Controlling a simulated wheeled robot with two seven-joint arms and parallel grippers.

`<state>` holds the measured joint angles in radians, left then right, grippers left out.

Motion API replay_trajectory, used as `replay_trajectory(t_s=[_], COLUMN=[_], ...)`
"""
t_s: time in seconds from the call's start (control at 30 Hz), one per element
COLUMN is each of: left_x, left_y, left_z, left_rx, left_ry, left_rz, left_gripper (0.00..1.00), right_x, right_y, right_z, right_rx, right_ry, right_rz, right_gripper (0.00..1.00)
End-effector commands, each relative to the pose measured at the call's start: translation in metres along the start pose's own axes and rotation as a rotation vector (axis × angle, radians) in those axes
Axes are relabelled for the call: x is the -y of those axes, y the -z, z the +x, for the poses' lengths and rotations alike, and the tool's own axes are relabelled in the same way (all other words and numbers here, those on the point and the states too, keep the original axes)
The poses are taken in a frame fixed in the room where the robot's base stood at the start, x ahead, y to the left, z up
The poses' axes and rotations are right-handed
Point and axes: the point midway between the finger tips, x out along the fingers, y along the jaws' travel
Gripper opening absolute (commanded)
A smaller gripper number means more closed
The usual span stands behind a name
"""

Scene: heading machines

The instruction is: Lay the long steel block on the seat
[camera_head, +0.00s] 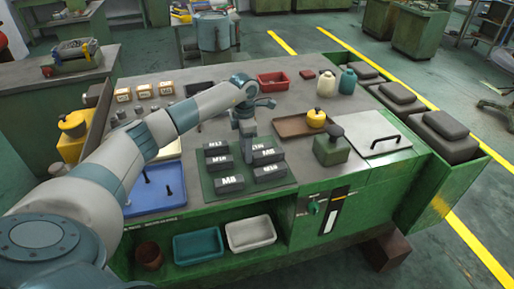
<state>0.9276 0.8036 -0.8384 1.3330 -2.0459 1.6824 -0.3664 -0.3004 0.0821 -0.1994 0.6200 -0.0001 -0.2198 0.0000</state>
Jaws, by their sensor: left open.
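Several dark grey blocks with white labels stand on a green mat (243,192) on the workbench, among them a front-left block (229,184) and a right block (271,172). I cannot tell which piece is the long steel block, nor pick out the seat. My left gripper (246,134) is open and points down at the back of the mat, between the two columns of blocks. Its fingertips are small, and I see nothing held in them. My left arm covers part of the bench's left side. My right gripper is out of view.
A brown tray (292,128) with a yellow-topped item, a green block with a dark knob (331,149) and a red bin (272,79) stand near the mat. A blue tray (172,184) lies left. Bottles (326,84) stand at the back right.

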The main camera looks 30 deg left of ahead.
Motion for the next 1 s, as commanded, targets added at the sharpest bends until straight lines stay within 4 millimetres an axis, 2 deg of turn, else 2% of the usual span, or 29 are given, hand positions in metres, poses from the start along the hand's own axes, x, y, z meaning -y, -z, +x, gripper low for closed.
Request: replay_trajectory(t_s=[0.53,0.73,1.0], left_x=[-0.0004,-0.0004,-0.0009], left_y=[0.0000,0.0000,-0.0005], left_z=[0.0036,0.0035,0.0022], left_rx=[0.001,0.001,0.003], left_ry=[-0.001,-0.001,-0.002], left_rz=[0.000,0.000,0.000], left_gripper=[0.48,0.01,0.00], right_x=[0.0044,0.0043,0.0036], right_y=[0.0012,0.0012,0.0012], right_z=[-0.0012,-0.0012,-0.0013], right_rx=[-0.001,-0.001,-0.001], right_ry=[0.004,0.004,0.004], right_rz=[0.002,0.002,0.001], right_gripper=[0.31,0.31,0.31])
